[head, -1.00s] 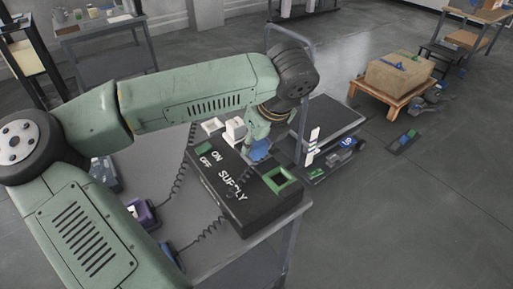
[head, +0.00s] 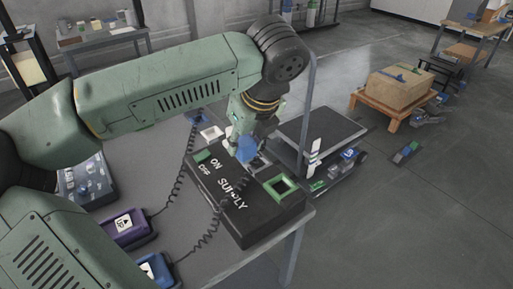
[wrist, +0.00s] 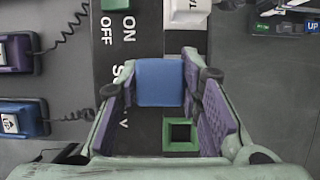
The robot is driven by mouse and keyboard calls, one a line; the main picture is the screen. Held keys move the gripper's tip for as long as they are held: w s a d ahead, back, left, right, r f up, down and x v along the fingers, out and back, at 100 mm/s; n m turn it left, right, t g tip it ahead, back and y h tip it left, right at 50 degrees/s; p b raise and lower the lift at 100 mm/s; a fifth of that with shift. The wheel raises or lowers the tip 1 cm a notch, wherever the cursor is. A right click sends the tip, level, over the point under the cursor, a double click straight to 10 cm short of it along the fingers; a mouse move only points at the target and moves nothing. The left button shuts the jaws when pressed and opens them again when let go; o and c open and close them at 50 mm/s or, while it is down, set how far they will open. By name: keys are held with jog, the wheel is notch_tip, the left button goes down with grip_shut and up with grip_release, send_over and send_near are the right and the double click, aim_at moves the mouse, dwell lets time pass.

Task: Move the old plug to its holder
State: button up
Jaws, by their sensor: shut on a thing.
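A blue plug (wrist: 160,82) sits between the purple-padded fingers of my gripper (wrist: 161,95), which is shut on it. In the head view the blue plug (head: 246,149) is over the black supply box (head: 228,222), near its middle. I cannot tell whether it touches the box. A green square-rimmed socket (head: 281,187) at the right of the box is empty, as the wrist view of the socket (wrist: 181,148) shows. A coiled cord (head: 207,236) runs from a blue unit (head: 154,268) towards the box. A purple unit (head: 124,228) stands beside it.
The supply box has a green switch face (wrist: 117,5) by ON and OFF. A grey control box (head: 88,182) stands at the left.

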jog(key=s+a+r+b, duration=0.1)
jog(key=s+a+b, duration=0.2)
jog(key=s+a, duration=0.55)
jog(key=shift+w+a+r+p, duration=0.25)
jog(key=shift+a+r+p, duration=0.1)
jog(key=shift+r, duration=0.5)
jog(key=shift+w+a+r+p, duration=0.25)
jog(key=shift+a+r+p, duration=0.05)
jog(key=shift+r, duration=0.6)
jog(key=shift+w+a+r+p, duration=0.25)
jog(key=shift+a+r+p, duration=0.1)
jog(key=shift+r, duration=0.5)
jog(key=shift+f+b, duration=0.15)
jog(key=shift+b, duration=0.35)
jog(key=w+a+p, duration=0.3)
jog(key=w+p, duration=0.1)
jog(key=w, duration=1.3)
jog(key=w+a+p, duration=0.3)
jog(key=w+p, duration=0.1)
jog(key=w, duration=1.3)
jog(key=f+b, duration=0.9)
jog(key=f, duration=0.4)
jog(key=shift+d, duration=0.2)
